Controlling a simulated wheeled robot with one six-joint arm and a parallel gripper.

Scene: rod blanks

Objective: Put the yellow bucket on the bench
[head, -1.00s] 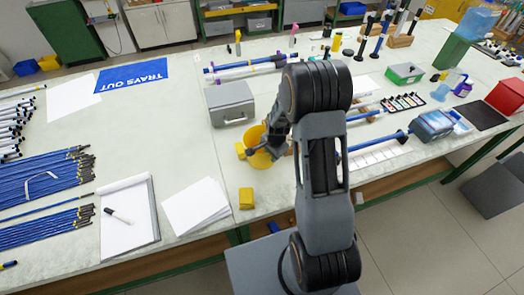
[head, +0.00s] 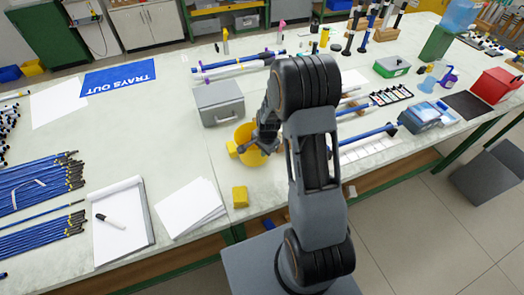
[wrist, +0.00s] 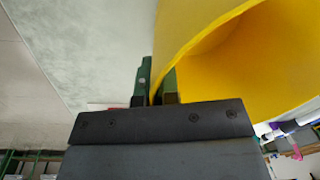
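The yellow bucket (head: 243,136) is at the middle of the bench (head: 180,150), in front of the grey box, and partly hidden behind my arm. My gripper (head: 262,143) is at its right side in the head view. In the wrist view my gripper (wrist: 156,85) has its two green fingers on either side of the bucket's thin wall (wrist: 190,30), closed on it. The bucket's open mouth faces right in that view. I cannot tell whether its base touches the bench or hangs just above it.
A grey box (head: 220,103) stands just behind the bucket. A small yellow block (head: 240,197) lies in front, near the bench edge. White papers (head: 190,208) and a clipboard (head: 122,225) lie left. Blue rods (head: 365,133) lie right. Bare bench shows left of the bucket.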

